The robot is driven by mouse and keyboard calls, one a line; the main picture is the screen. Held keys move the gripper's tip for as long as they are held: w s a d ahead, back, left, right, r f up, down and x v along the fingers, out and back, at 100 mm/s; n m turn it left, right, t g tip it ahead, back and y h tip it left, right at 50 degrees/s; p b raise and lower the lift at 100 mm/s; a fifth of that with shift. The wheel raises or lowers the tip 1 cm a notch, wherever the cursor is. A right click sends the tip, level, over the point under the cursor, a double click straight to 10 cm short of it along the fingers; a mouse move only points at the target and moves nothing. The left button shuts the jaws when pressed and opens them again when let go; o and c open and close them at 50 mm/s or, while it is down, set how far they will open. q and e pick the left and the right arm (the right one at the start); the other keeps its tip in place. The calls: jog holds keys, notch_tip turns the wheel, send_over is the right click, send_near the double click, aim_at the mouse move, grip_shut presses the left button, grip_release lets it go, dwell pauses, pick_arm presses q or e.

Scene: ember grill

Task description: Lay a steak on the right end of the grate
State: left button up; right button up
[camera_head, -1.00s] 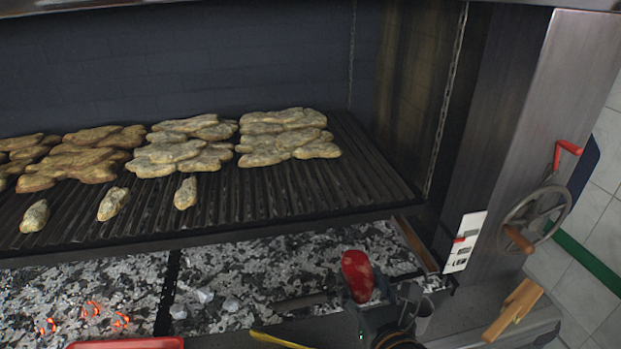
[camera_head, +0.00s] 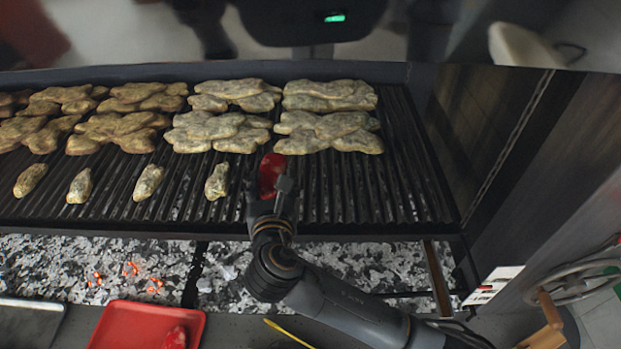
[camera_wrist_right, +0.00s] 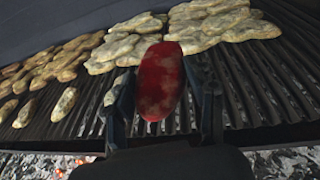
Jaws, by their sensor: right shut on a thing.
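A red raw steak (camera_head: 270,172) is held upright in my right gripper (camera_head: 275,190), over the grate. In the right wrist view the same steak (camera_wrist_right: 160,80) stands between the two fingers of the gripper (camera_wrist_right: 163,100), which are shut on it. The grate (camera_head: 410,205) is dark and ribbed, with bare bars to the right of the gripper, toward its right end. Another red steak (camera_head: 175,338) lies on a red tray (camera_head: 115,325) at the bottom left. My left gripper is not in view.
Large browned pieces of meat (camera_head: 330,130) cover the back of the grate, and several small browned pieces (camera_head: 148,182) lie along its front left. Glowing embers (camera_head: 130,268) lie below. A yellow-handled tool (camera_head: 285,330) lies at the front edge. A hand wheel (camera_head: 575,290) stands at the right.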

jog(key=w+d+f, duration=0.3)
jog(key=w+d, duration=0.1)
jog(key=w, duration=0.2)
jog(key=b, duration=0.5)
send_over(308, 193)
jog(key=s+a, duration=0.1)
jog(key=s, duration=0.1)
jog(key=f, duration=0.4)
jog(key=shift+w+f, duration=0.15)
jog(key=shift+w, duration=0.1)
jog(key=shift+w+f+b, duration=0.2)
jog(key=shift+f+b, duration=0.05)
jog(key=shift+b, duration=0.1)
jog(key=shift+w+d+f, duration=0.1)
jog(key=shift+w+d, duration=0.1)
jog(key=shift+w+d+f+b, duration=0.15)
jog(key=shift+f+b, duration=0.25)
jog(key=shift+b, duration=0.35)
jog(key=f+b, duration=0.1)
jog(key=b, duration=0.1)
jog(key=f+b, duration=0.1)
jog(key=f, duration=0.1)
jog(key=shift+w+d+f+b, duration=0.1)
jog(key=shift+w+f+b, duration=0.1)
jog(key=shift+b, duration=0.2)
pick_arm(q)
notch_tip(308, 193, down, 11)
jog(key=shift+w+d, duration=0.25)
pick_arm(e)
jog(key=shift+r, duration=0.15)
